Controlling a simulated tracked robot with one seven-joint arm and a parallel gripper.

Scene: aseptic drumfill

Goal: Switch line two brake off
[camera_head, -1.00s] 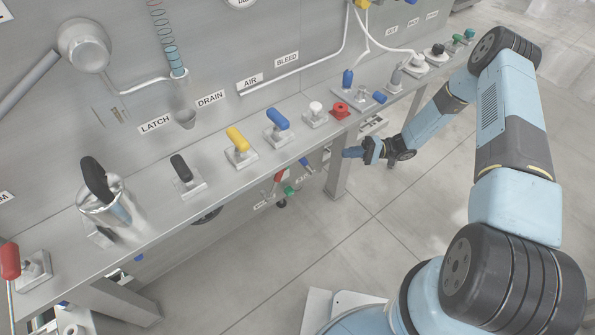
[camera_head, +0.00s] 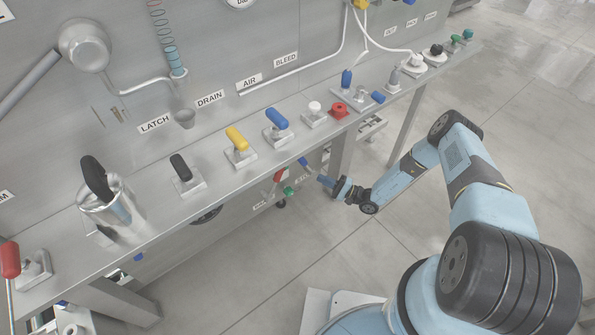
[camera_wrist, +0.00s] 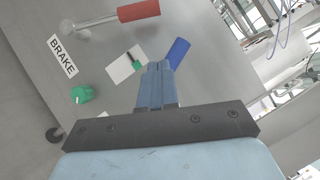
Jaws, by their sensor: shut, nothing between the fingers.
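A BRAKE label (camera_wrist: 62,55) is on the grey lower panel in the wrist view. Close to it are a metal lever with a red grip (camera_wrist: 138,11) and a green knob (camera_wrist: 82,94). A small green switch on a white plate (camera_wrist: 122,69) sits just beyond my fingers. In the head view the red grip (camera_head: 280,175) and green knob (camera_head: 289,191) show under the bench edge. No line number is readable. My gripper (camera_head: 322,179) is shut and empty, pointing at the panel; its fingertips (camera_wrist: 158,66) appear apart from the controls, though the exact gap is unclear.
A blue handle (camera_wrist: 178,51) is close right of my fingertips; it shows under the bench in the head view (camera_head: 304,162). The bench top (camera_head: 215,200) with several coloured handles overhangs the panel. Open floor lies right.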

